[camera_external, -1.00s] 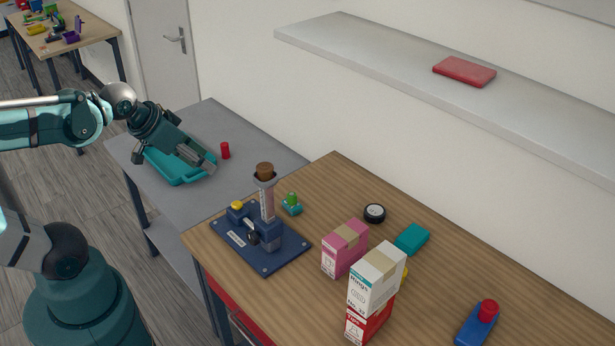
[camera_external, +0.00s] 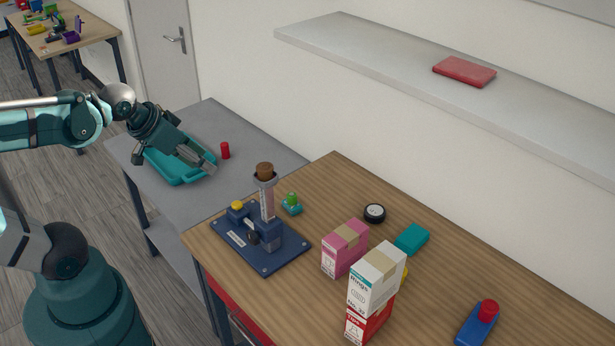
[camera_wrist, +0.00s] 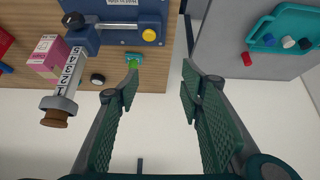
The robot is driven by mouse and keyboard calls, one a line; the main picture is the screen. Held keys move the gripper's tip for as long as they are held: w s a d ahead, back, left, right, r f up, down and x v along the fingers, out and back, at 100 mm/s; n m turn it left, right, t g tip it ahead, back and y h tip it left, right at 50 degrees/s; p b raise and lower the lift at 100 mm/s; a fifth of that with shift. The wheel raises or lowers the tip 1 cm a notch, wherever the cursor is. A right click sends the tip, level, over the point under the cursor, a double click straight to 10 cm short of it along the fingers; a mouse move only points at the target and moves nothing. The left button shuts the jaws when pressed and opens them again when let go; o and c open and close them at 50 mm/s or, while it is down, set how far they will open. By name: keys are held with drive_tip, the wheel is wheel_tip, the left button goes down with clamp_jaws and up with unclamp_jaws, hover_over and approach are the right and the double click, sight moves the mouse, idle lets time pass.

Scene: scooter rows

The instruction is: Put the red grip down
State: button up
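A small red cylinder, which looks like the red grip (camera_external: 225,151), stands on the grey table just right of the teal tray. It also shows in the wrist view (camera_wrist: 247,59), beside the tray and apart from my fingers. My gripper (camera_external: 208,165) hangs over the right part of the tray in the external view. In the wrist view my gripper (camera_wrist: 160,85) has its two fingers wide apart with nothing between them. The teal tray (camera_external: 183,180) is partly hidden by my gripper; the wrist view shows blue, white and dark pieces in it.
The wooden table (camera_external: 330,185) adjoins the grey table. It bears a blue fixture (camera_external: 262,262) with an upright column, a pink box (camera_external: 345,248), a white box (camera_external: 376,280) on a red box, a teal block (camera_external: 412,239) and a blue piece with a red top (camera_external: 473,326).

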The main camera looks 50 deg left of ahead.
drive_tip(key=w+a+r+n+g, duration=0.2)
drive_tip(key=w+a+n, duration=0.2)
drive_tip(key=w+a, duration=0.6)
drive_tip(key=n+g+p, duration=0.2)
drive_tip(key=n+g, duration=0.3)
drive_tip(key=n, duration=0.6)
hover_over(225, 144)
drive_tip(key=f, duration=2.4)
drive_tip(key=shift+w+d+f, duration=0.1)
drive_tip(key=shift+d+f, duration=0.05)
drive_tip(key=shift+d, duration=0.1)
drive_tip(key=shift+a+f+n, duration=0.3)
drive_tip(key=shift+a+f, duration=0.05)
drive_tip(key=shift+f, duration=0.1)
drive_tip(key=shift+f, duration=0.1)
drive_tip(key=shift+f, duration=1.15)
